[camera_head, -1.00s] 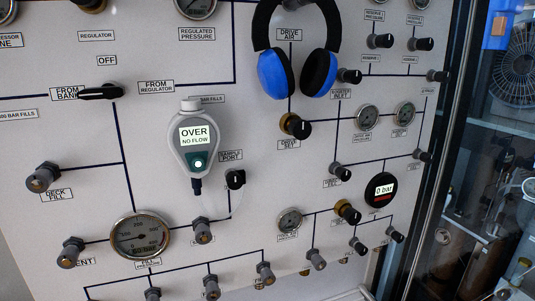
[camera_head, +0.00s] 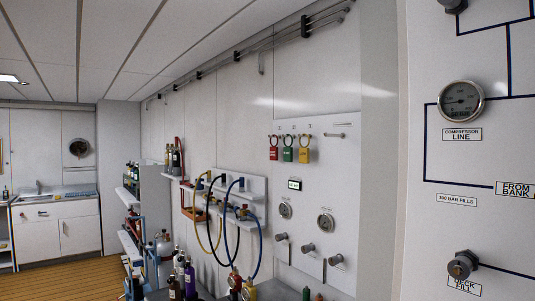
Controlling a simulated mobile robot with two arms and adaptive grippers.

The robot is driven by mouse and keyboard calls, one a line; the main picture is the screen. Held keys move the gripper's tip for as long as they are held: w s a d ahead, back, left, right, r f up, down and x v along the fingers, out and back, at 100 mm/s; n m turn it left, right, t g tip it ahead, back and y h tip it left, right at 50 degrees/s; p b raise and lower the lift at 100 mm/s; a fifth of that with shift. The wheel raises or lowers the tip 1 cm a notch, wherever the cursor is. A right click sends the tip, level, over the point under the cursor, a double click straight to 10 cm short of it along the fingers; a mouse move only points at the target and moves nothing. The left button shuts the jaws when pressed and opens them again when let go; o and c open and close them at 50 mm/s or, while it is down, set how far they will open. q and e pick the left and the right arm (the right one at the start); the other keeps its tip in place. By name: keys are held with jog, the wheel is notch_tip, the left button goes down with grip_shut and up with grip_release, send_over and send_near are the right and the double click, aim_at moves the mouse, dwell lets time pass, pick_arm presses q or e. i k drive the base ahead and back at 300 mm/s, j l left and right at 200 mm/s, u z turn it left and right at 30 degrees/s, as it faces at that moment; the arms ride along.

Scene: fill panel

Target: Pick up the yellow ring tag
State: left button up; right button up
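The yellow ring tag (camera_head: 304,155) hangs near the top of a white wall panel (camera_head: 345,200), right of centre in the head view. It is the rightmost of three tags in a row. A green tag (camera_head: 288,154) hangs beside it and a red tag (camera_head: 273,153) hangs at the left. Each hangs from a small hook or ring. Neither of my grippers shows in the view.
A large panel with a compressor line gauge (camera_head: 461,101) stands close at the right. Hoses (camera_head: 215,220) hang from a wall rack left of the tags. Several cylinders (camera_head: 180,278) stand below. Open wooden floor (camera_head: 60,277) lies at the lower left.

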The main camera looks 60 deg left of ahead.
aim_at(304, 152)
jog(key=u, duration=1.75)
jog(key=i+j+z, duration=0.1)
jog(key=z, duration=0.45)
jog(key=i+j+z, duration=0.2)
jog(key=j+z, duration=0.15)
jog(key=j, duration=0.75)
jog(key=j+z, duration=0.35)
jog(key=j, duration=0.75)
